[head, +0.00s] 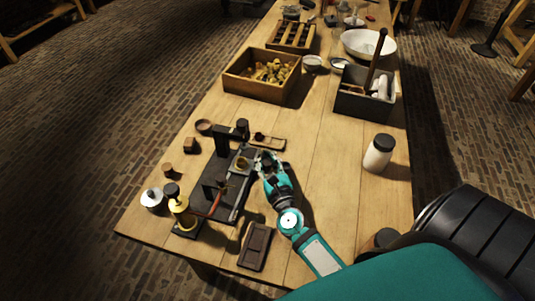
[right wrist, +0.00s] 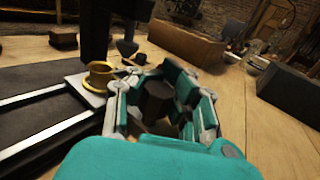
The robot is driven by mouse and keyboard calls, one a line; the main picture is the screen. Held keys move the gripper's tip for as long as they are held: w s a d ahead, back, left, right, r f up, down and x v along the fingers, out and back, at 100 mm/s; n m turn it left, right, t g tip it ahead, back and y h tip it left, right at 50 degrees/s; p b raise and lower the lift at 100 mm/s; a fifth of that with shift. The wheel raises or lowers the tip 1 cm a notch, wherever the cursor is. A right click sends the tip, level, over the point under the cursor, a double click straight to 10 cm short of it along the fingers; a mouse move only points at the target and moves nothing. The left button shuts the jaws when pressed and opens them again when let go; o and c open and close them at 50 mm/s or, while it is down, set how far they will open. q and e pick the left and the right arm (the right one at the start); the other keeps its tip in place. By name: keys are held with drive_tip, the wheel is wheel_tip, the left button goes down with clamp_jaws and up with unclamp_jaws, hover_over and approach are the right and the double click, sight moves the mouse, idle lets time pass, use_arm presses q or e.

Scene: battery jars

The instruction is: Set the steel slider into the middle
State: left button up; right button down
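The steel slider (right wrist: 88,84) is a pale metal plate by the long dark base with bright rails (right wrist: 40,112). A brass cup (right wrist: 101,76) sits on it; the cup also shows in the head view (head: 241,163). My right gripper (head: 266,161) is at the right side of the base, beside the slider. In the right wrist view its teal fingers (right wrist: 160,85) stand apart around a dark faceted knob (right wrist: 157,100). I cannot tell whether they press on it. The fingers hide the knob's lower part and any join to the slider. My left gripper is out of view.
Black posts (head: 221,138) rise from the base. A brass fitting (head: 181,212) and a lidded jar (head: 152,198) stand at its near left end. A dark tray (head: 255,246) lies in front. A white jar (head: 379,152) stands to the right, with bare table between.

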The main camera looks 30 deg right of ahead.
drive_tip(key=s+a, duration=0.4)
drive_tip(key=shift+s+f+b, duration=0.1)
drive_tip(key=shift+f+b, duration=0.05)
drive_tip(key=shift+b, duration=0.2)
drive_tip(key=shift+d, duration=0.1)
drive_tip(key=c, duration=1.2)
unclamp_jaws()
drive_tip(key=shift+s+d+h, duration=0.15)
drive_tip(key=shift+s+h, duration=0.05)
drive_tip(key=shift+h, duration=0.1)
drive_tip(key=shift+c, duration=0.2)
drive_tip(key=shift+o, duration=1)
drive_tip(key=shift+w, duration=0.1)
drive_tip(key=v, duration=1.2)
